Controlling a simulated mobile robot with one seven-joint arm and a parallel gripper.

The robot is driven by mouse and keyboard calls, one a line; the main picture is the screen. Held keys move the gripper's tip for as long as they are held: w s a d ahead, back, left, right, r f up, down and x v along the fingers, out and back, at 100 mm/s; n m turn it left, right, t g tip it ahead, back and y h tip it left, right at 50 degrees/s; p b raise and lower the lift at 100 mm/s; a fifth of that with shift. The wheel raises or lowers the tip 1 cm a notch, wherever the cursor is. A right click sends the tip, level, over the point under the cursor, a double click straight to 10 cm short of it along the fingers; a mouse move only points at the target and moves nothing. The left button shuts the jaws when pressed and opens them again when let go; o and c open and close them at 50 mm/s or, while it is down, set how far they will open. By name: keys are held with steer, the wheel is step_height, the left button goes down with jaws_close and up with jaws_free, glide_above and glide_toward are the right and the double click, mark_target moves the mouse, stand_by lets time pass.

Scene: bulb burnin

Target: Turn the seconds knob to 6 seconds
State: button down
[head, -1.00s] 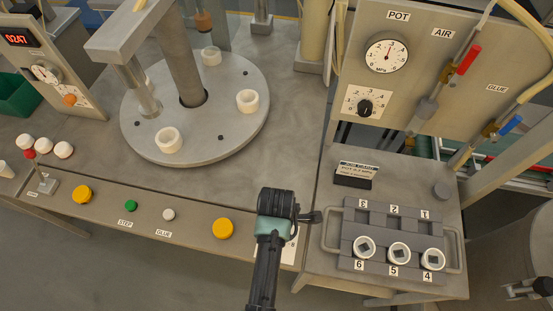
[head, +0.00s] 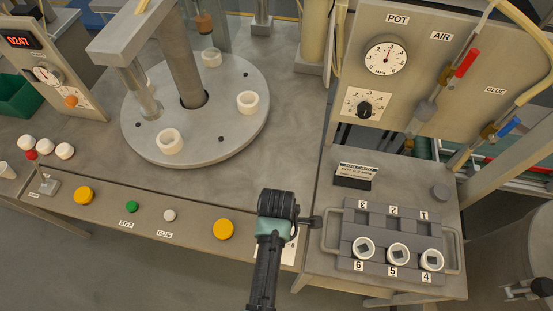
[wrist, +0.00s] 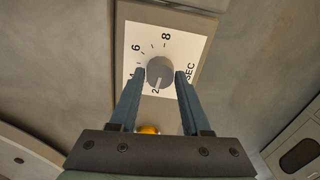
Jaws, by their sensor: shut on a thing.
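The seconds knob (wrist: 160,72) is a round grey knob on a white dial plate (wrist: 182,45) marked SEC, with the numbers 2, 4, 6 and 8 in the wrist view. A pale pointer line on the knob's lower side points towards the 2. My gripper (wrist: 160,76) has its two blue-grey fingers on either side of the knob, shut on it. In the head view my dark wrist and arm hide the knob, and only a corner of the white plate (head: 290,253) shows.
A yellow button (head: 223,229) sits on the panel left of my arm; a yellow button also shows between my fingers in the wrist view (wrist: 148,129). A grey tray (head: 347,225) with several white-ringed pieces stands to the right. The turntable (head: 205,120) is behind.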

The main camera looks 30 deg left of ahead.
steer(key=m+p, duration=0.2)
steer(key=m, duration=0.3)
steer(key=shift+r, duration=0.1)
steer(key=m+p, duration=0.2)
steer(key=m, duration=0.4)
steer(key=shift+w+m, duration=0.1)
steer(key=shift+m, duration=0.2)
steer(key=m+p, duration=0.1)
steer(key=m, duration=0.4)
steer(key=shift+d, duration=0.1)
steer(key=m, duration=0.5)
steer(key=shift+m+p, duration=0.3)
steer(key=shift+m, duration=0.1)
steer(key=shift+c, duration=1.9)
jaws_free()
step_height(320, 180, up, 13)
steer(key=shift+b, duration=0.35)
